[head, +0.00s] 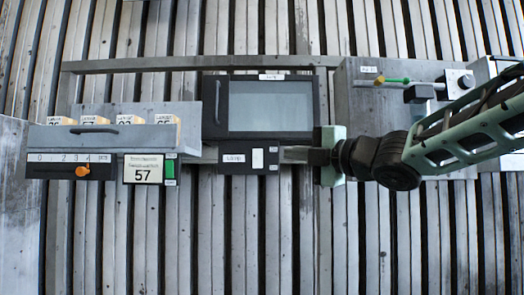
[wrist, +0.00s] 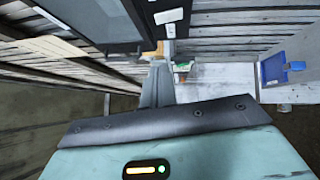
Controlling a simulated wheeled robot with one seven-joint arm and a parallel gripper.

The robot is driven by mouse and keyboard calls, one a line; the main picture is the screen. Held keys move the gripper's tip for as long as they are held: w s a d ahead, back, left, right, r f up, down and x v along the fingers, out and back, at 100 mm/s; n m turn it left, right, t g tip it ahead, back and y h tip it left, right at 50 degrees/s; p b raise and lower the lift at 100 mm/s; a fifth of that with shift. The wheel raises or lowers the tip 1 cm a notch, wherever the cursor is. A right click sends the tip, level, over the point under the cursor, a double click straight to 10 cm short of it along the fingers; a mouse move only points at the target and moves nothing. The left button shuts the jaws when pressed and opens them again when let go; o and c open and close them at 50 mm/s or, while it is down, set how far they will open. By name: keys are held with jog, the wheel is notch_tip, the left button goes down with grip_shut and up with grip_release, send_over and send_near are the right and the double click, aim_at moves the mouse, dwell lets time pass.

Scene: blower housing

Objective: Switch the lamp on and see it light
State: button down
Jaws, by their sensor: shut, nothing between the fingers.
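A small dark switch panel (head: 234,167) with a label hangs below a dark-framed box with a pale grey window (head: 268,106). A white rocker switch (head: 258,158) sits on the panel, and it also shows in the wrist view (wrist: 169,15). I cannot tell which way the rocker is tipped. The window looks plain grey, with no clear glow. My gripper (head: 287,154) is shut and empty, pointing left with its tips close to the panel's right edge. In the wrist view my gripper (wrist: 157,72) points towards the panel; contact cannot be told.
Left is a grey drawer unit (head: 117,136) with labelled blocks on top, an orange-knobbed slider (head: 83,171) and a display reading 57 (head: 143,176). Right is a grey box (head: 358,112) with a green-and-yellow lever (head: 392,80). The slatted wall below is clear.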

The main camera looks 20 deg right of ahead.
aim_at(262, 150)
jog(key=shift+w+d+r+p+x, duration=0.15)
jog(key=shift+d+p+x, duration=0.25)
jog(key=shift+p+x, duration=1.3)
jog(key=shift+w+d+p+x, duration=0.25)
jog(key=shift+d+p+x, duration=0.3)
jog(key=shift+x, duration=2.05)
jog(key=shift+w+d+r+p+x, duration=0.1)
jog(key=shift+w+d+p+x, duration=0.15)
jog(key=shift+p+x, duration=1.5)
jog(key=shift+w+a+b, duration=0.1)
jog(key=shift+w+b, duration=0.2)
jog(key=shift+b, duration=0.15)
jog(key=shift+w+b, duration=0.35)
jog(key=shift+b, duration=0.2)
jog(key=shift+r, duration=0.2)
